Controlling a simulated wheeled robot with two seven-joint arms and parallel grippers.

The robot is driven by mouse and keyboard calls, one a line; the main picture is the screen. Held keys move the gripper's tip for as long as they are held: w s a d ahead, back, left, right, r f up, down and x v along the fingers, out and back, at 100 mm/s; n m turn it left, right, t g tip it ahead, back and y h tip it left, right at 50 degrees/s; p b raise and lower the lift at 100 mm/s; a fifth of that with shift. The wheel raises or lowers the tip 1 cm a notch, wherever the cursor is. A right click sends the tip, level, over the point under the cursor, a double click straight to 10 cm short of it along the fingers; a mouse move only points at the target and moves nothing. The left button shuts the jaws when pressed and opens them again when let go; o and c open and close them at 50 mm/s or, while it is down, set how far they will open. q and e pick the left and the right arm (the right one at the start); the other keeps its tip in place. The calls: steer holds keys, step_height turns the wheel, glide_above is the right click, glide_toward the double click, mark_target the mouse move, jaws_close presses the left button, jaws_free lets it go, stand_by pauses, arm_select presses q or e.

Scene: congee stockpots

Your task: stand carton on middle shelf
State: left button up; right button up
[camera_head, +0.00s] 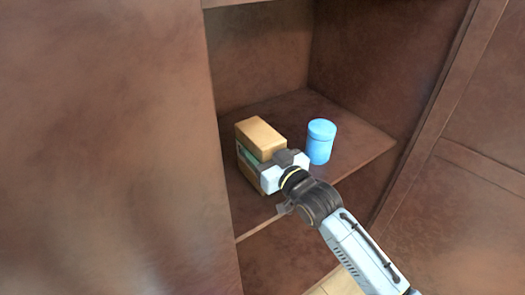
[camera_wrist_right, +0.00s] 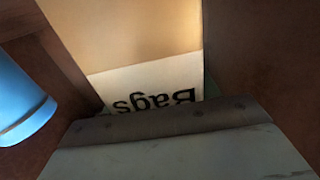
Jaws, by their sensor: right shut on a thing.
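A tan carton (camera_head: 260,135) is upright at the front left of the shelf (camera_head: 360,165) inside the brown cabinet. My right gripper (camera_head: 263,165) reaches in from the lower right and is shut on the carton. In the right wrist view the carton (camera_wrist_right: 130,35) fills the upper middle, with a white label reading "Bags" upside down. The gripper body (camera_wrist_right: 180,140) covers the lower part of that view. The carton's base is largely hidden, so I cannot tell whether it touches the shelf. My left gripper is not in view.
A blue lidded canister (camera_head: 320,142) stands on the shelf to the right of the carton, with a small gap. It also shows at the left in the right wrist view (camera_wrist_right: 20,100). The cabinet's left panel (camera_head: 110,150) is close to the carton. Free shelf room lies behind both.

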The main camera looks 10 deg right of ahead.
steer(key=shift+r, duration=0.1)
steer(key=o, duration=1.2)
steer(key=shift+c, duration=0.2)
steer(key=v, duration=1.2)
steer(key=shift+p, duration=0.35)
